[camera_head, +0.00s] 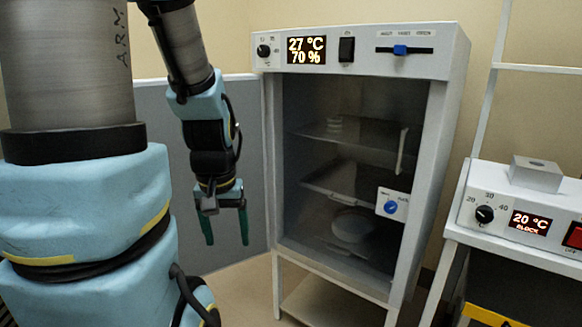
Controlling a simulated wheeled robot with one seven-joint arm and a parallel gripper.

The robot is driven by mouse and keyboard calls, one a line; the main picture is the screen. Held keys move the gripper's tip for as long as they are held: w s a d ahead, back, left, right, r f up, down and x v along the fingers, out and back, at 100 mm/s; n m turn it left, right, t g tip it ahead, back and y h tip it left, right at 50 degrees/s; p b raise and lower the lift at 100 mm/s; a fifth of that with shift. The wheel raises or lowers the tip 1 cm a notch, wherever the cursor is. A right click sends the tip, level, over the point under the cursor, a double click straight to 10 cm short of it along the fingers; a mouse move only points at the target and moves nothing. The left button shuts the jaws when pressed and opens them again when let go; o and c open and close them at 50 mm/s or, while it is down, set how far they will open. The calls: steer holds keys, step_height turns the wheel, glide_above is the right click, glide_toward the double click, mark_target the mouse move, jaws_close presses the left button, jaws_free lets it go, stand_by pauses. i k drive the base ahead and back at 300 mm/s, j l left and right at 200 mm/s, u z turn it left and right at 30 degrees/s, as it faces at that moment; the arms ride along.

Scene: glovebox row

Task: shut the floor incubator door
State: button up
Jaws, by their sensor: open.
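The floor incubator (452,100) is a white cabinet on legs at the centre right, with a lit display reading 27 °C and 70 %. Its dark, see-through door (330,105) shows at the front, with shelves visible behind it. A pale vertical handle (402,150) is on the door's right part, above a small white plate with a blue knob (391,207). My gripper (226,232) points down, open and empty, to the left of the incubator and apart from the handle in the picture.
At right, a white block heater (490,214) with a 20 °C display stands on a frame close to the incubator. Some floor (240,290) is clear in front of the incubator's left leg.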

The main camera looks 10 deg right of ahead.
mark_target(245, 93)
steer(key=j+u, duration=0.15)
steer(key=u, duration=0.2)
steer(key=i+j+u, duration=0.1)
steer(key=u, duration=0.25)
steer(key=i+j+u, duration=0.1)
steer(key=u, duration=0.25)
steer(key=i+j+u, duration=0.15)
steer(key=i+j, duration=0.3)
steer(key=i+j+u, duration=0.2)
steer(key=i+j, duration=0.2)
steer(key=i+j+u, duration=0.15)
steer(key=i+j, duration=0.15)
steer(key=i, duration=0.25)
